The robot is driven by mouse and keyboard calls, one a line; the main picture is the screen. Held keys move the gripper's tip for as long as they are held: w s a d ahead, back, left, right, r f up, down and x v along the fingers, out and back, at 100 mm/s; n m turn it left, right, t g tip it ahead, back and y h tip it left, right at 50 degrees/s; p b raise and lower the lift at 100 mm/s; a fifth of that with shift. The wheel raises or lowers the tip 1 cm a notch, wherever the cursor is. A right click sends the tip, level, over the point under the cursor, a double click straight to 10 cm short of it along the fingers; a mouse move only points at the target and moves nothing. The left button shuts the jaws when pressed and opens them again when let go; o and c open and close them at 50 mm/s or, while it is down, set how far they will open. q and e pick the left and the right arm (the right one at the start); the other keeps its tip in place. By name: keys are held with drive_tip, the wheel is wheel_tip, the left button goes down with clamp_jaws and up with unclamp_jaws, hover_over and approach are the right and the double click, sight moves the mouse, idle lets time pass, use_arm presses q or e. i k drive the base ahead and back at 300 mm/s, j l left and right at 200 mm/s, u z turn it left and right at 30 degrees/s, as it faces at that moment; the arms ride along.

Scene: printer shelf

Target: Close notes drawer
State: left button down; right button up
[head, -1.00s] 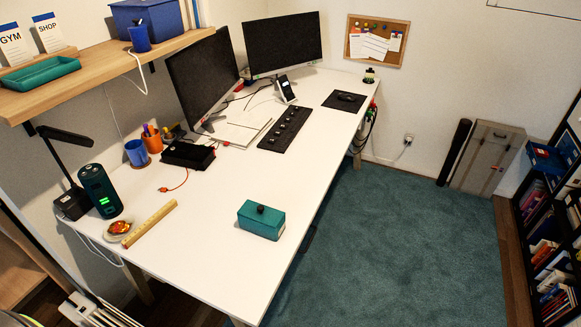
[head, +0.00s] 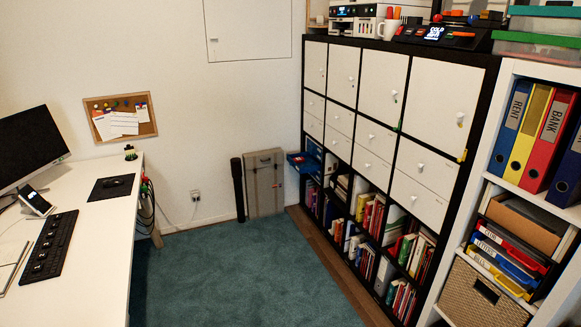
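No drawer label reading notes is legible. A tall black-framed shelf unit (head: 398,147) stands along the right wall. It has white doors on top, rows of white drawers with small knobs, such as a drawer (head: 372,137), and open book compartments below. The white drawer fronts look flush. A blue box-like drawer or tray (head: 302,161) sticks out from the unit's far left end, below the white drawers; I cannot tell what it holds. Neither of my grippers is in view.
A white desk (head: 98,240) with monitor and keyboard stands at the left. A grey case (head: 264,184) and black tube (head: 238,190) lean at the back wall. A shelf with binders (head: 527,135) and letter trays (head: 503,259) is at the right. The teal carpet (head: 245,270) is clear.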

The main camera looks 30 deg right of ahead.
sight(311, 165)
drive_tip(key=i+l, duration=0.35)
drive_tip(key=i, duration=0.2)
drive_tip(key=i+l, duration=0.35)
drive_tip(key=i, duration=0.25)
drive_tip(key=i+l+u, duration=0.1)
drive_tip(key=i+l, duration=0.2)
drive_tip(key=i, duration=0.3)
